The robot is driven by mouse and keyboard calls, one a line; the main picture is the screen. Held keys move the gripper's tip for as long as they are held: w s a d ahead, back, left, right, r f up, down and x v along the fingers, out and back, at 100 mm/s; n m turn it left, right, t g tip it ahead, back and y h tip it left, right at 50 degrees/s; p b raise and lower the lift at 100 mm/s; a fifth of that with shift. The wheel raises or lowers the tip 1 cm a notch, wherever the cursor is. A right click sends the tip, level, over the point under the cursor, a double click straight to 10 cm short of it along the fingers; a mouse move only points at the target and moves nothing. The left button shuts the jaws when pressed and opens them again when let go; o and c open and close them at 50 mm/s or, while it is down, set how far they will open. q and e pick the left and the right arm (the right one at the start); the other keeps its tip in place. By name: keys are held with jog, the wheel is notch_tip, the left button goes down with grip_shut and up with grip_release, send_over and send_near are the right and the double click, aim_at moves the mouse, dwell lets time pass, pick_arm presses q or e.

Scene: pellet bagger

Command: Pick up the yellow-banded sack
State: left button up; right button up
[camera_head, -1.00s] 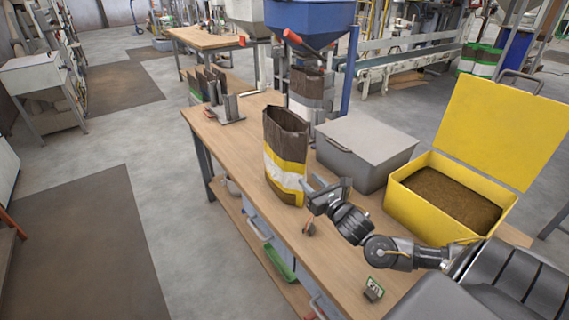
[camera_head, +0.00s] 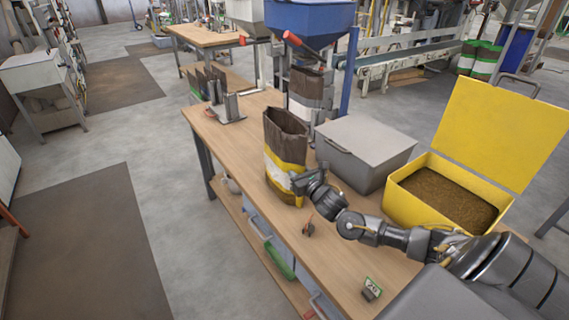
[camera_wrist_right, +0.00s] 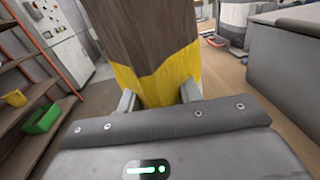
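The yellow-banded sack (camera_head: 286,160) stands upright on the wooden bench. It is brown, with a yellow band and a white panel low down. My right gripper (camera_head: 300,182) is at its lower near side, level with the band. In the right wrist view the sack (camera_wrist_right: 162,80) rises between the two fingers of the right gripper (camera_wrist_right: 160,97). The fingers are apart, one on each side of the yellow part; I see no clear sign of them pressing in. My left gripper is not in view.
A grey lidded box (camera_head: 365,150) and an open yellow bin (camera_head: 405,207) of brown pellets stand right of the sack. A blue hopper (camera_head: 308,18) is behind. A small sign (camera_head: 371,289) stands near the front.

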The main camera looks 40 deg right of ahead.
jog(key=shift+c, duration=0.4)
grip_shut()
jog(key=shift+r, duration=0.1)
